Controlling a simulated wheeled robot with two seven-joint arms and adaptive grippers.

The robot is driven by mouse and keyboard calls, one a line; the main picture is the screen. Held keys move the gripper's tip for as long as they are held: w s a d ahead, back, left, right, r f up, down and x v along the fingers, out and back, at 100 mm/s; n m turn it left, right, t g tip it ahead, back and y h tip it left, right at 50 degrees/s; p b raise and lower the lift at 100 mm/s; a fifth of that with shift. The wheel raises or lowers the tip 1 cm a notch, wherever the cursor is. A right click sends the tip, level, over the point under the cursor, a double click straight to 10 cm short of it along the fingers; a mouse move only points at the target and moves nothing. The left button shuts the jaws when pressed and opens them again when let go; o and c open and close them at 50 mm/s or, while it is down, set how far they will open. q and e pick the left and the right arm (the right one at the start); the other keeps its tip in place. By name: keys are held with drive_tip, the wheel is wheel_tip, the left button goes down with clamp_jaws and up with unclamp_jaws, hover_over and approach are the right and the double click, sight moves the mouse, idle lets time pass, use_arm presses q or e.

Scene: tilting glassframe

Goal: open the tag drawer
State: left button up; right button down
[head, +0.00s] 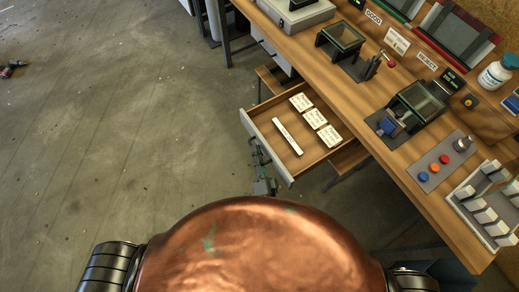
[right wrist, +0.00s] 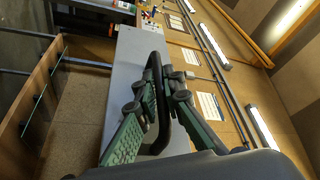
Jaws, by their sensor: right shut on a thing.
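The tag drawer (head: 248,121) stands pulled out from under the workbench in the head view, its wooden inside showing. It holds several cream tags (head: 312,117) and a long white strip (head: 288,137). My right gripper (head: 257,156) is at the outer face of the drawer front. In the right wrist view the green-and-black fingers (right wrist: 160,92) are shut on the dark bar handle (right wrist: 155,66), against the grey drawer front (right wrist: 125,62). My left gripper is not in view.
The workbench (head: 382,150) carries glass-topped frames (head: 342,35), a button panel (head: 441,161), a white bottle (head: 495,74) and a rack (head: 486,205) at the right. The concrete floor (head: 130,110) left of the drawer is clear, apart from a red tool (head: 12,69) far off.

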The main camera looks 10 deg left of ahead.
drive_tip(key=shift+f, duration=0.1)
drive_tip(key=c, duration=2.3)
unclamp_jaws()
drive_tip(key=shift+s, duration=0.1)
drive_tip(key=v, duration=0.7)
drive_tip(key=shift+s+d, duration=0.15)
drive_tip(key=shift+s, duration=0.1)
